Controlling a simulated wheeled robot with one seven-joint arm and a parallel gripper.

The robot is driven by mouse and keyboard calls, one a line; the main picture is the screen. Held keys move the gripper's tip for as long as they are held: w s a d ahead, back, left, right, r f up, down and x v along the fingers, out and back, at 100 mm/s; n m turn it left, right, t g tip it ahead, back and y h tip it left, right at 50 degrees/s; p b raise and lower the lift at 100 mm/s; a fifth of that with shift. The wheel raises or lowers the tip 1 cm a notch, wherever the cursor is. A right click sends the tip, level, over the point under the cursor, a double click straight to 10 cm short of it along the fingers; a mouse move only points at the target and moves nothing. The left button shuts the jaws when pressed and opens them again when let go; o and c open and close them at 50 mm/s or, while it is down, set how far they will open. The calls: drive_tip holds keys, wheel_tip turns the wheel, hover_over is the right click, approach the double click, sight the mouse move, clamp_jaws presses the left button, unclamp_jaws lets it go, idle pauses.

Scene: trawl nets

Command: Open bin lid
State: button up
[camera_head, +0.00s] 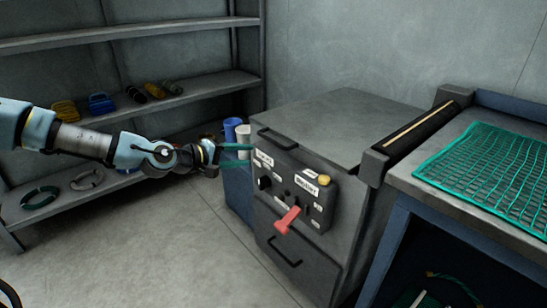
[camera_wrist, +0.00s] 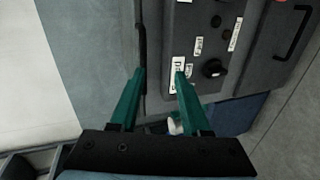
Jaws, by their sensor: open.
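The grey bin (camera_head: 345,225) stands in the middle of the head view, with its flat lid (camera_head: 340,118) down. A dark bar handle (camera_head: 278,139) sits along the lid's front edge; it also shows upright in the wrist view (camera_wrist: 141,50). My gripper (camera_head: 246,154) is open at the bin's left front corner, its teal fingers pointing right. In the wrist view my gripper (camera_wrist: 160,75) has its left fingertip close to the handle's lower end and its right fingertip over the panel labels. Contact cannot be told. Nothing shows held.
The bin's front panel (camera_head: 295,180) carries knobs, labels, a yellow button and a red lever (camera_head: 288,220). A lower handle (camera_head: 284,250) is beneath. A bench (camera_head: 450,205) with green netting (camera_head: 492,170) stands right; shelves (camera_head: 130,105) stand left. Blue and white rolls (camera_head: 232,128) stand behind my gripper.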

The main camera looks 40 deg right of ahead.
sight(273, 143)
drive_tip(key=shift+n+h, duration=0.5)
drive_tip(key=shift+h, duration=0.2)
drive_tip(key=x, duration=0.4)
drive_tip(key=r+x, duration=0.1)
drive_tip(key=x, duration=0.3)
drive_tip(key=w+x, duration=0.1)
drive_tip(key=x, duration=0.3)
drive_tip(key=shift+d+r+p, duration=0.3)
drive_tip(key=shift+d, duration=0.05)
clamp_jaws()
